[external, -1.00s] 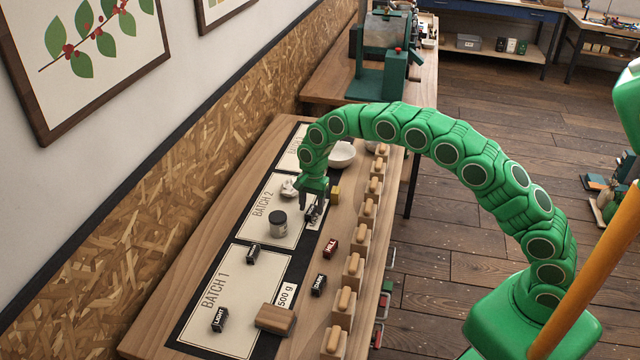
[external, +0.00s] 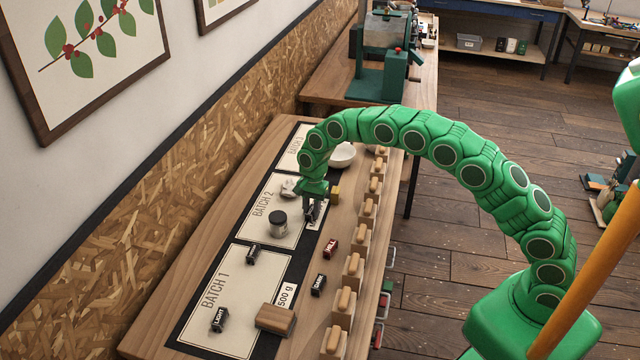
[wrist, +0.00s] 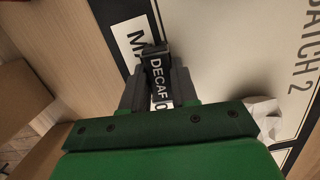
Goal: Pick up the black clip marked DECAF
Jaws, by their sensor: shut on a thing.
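The black clip marked DECAF (wrist: 156,72) shows in the wrist view between the two fingers of my gripper (wrist: 160,90), its white lettering facing the camera. My gripper is shut on it. In the external view my gripper (external: 313,212) is low at the right edge of the BATCH 2 card, and the clip is mostly hidden by the fingers. I cannot tell whether the clip still touches the surface.
Other clips stand nearby: a red one marked MILL (external: 330,248), a black one marked DARK (external: 318,285) and one marked LIGHT (external: 219,320).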

